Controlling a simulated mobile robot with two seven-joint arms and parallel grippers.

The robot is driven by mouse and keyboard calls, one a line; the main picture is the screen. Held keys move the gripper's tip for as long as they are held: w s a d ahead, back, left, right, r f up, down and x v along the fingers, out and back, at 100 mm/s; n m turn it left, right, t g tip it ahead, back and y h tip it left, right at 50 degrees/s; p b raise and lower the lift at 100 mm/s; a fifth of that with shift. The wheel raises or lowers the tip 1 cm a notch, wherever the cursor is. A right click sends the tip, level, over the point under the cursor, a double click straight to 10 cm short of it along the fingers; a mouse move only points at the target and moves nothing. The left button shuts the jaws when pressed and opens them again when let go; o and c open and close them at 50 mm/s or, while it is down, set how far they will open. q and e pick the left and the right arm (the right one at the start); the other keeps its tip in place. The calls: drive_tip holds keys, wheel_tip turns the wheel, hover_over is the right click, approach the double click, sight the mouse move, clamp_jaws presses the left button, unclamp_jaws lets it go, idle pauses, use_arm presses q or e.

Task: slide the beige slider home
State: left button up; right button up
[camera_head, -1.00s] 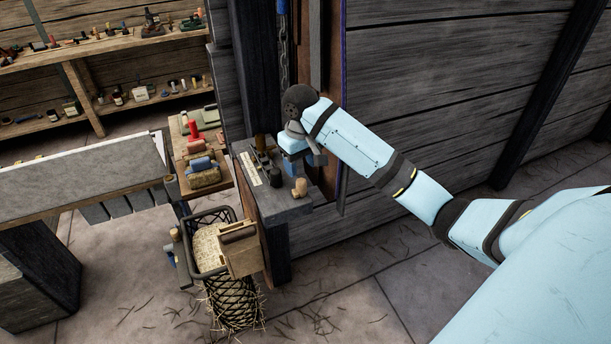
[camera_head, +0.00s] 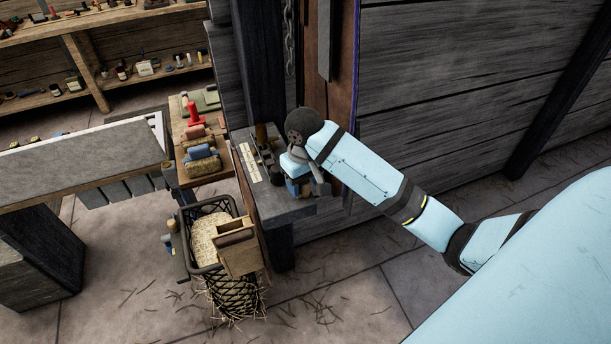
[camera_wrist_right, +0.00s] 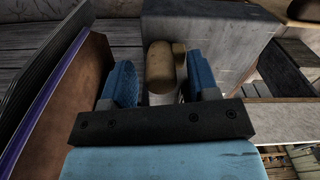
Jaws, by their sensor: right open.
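The beige slider shows in the right wrist view as a rounded tan piece (camera_wrist_right: 160,66) on the grey block. My right gripper (camera_wrist_right: 162,88) is open, with one blue finger on each side of the slider. Whether either finger touches it I cannot tell. In the head view my right gripper (camera_head: 305,187) is low over the right part of the grey ledge (camera_head: 288,210), and the slider is hidden behind it. My left gripper is not in view.
A pale strip (camera_head: 250,163) and dark pieces lie on the ledge left of my gripper. A wooden tray of brushes (camera_head: 207,172) stands farther left. A plank wall (camera_head: 450,90) rises behind.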

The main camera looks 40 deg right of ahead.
drive_tip(key=shift+s+a, duration=0.1)
drive_tip(key=shift+s, duration=0.05)
clamp_jaws()
drive_tip(key=shift+w+d+p, duration=0.15)
drive_tip(key=shift+w+d, duration=0.05)
drive_tip(key=shift+w, duration=0.6)
drive_tip(key=shift+w+d+p, duration=0.15)
drive_tip(key=shift+w+d, duration=0.05)
drive_tip(key=shift+w, duration=0.55)
drive_tip(key=shift+w+f, duration=0.1)
unclamp_jaws()
